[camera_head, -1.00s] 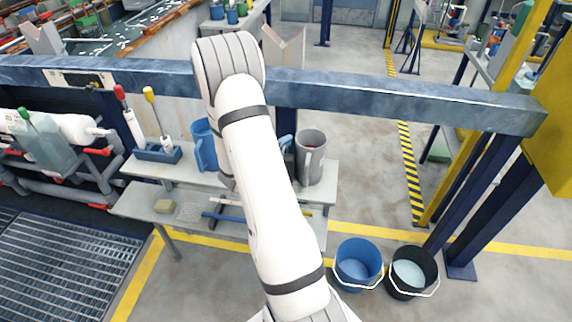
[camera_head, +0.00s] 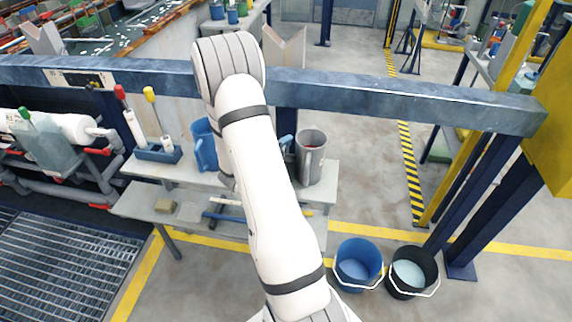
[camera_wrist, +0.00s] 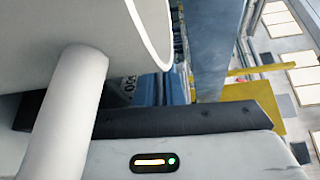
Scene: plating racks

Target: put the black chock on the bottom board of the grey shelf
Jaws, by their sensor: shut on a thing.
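The grey shelf (camera_head: 143,202) stands at centre left, with a top board and a lower board. My white arm covers its middle and hides my gripper in the head view. In the wrist view the body of my gripper (camera_wrist: 190,118) shows as a dark bar behind a pale casing. The jaws are shut, but I cannot make out what they hold. I cannot identify the black chock in either view. A large pale rounded form with a cylindrical bar fills the left of the wrist view, very close to the camera.
A grey jug (camera_head: 311,160) and a blue jug (camera_head: 203,146) stand on the shelf's top board, close to my arm. A blue bucket (camera_head: 357,265) and a black bucket (camera_head: 412,272) stand to the right.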

